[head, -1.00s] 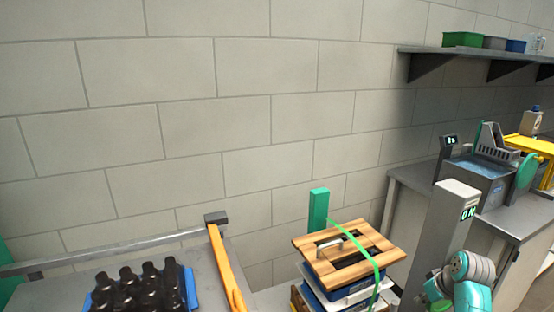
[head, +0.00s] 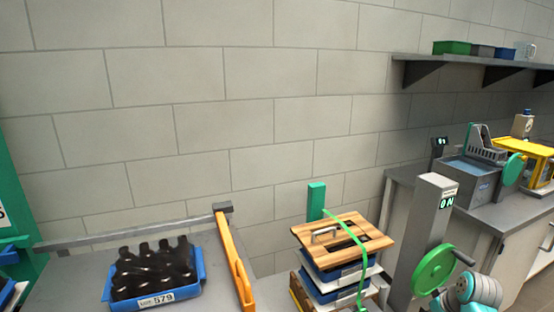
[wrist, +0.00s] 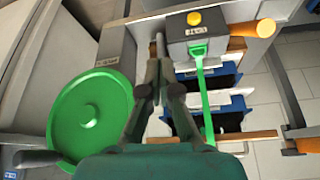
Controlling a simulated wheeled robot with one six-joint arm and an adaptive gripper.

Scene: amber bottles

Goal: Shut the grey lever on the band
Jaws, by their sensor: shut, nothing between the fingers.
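The green band (head: 350,238) runs over the wooden lid (head: 342,254) of a stack of blue and white trays. It also shows in the wrist view (wrist: 205,98), running from a dark grey box (wrist: 193,42) with a yellow button. I cannot pick out the grey lever with certainty; my fingers hide part of the area beside this box. My gripper (wrist: 157,55) is shut and empty, its fingertips just left of the box in the picture. I cannot tell whether it touches anything. In the head view only part of my arm shows at the lower right.
A green handwheel (head: 433,269) stands on a grey post (head: 421,232) marked ON, right of the stack. An orange bar (head: 235,262) lies to its left. A blue crate (head: 195,284) of dark bottles sits on the left bench. A green post (head: 316,201) rises behind the stack.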

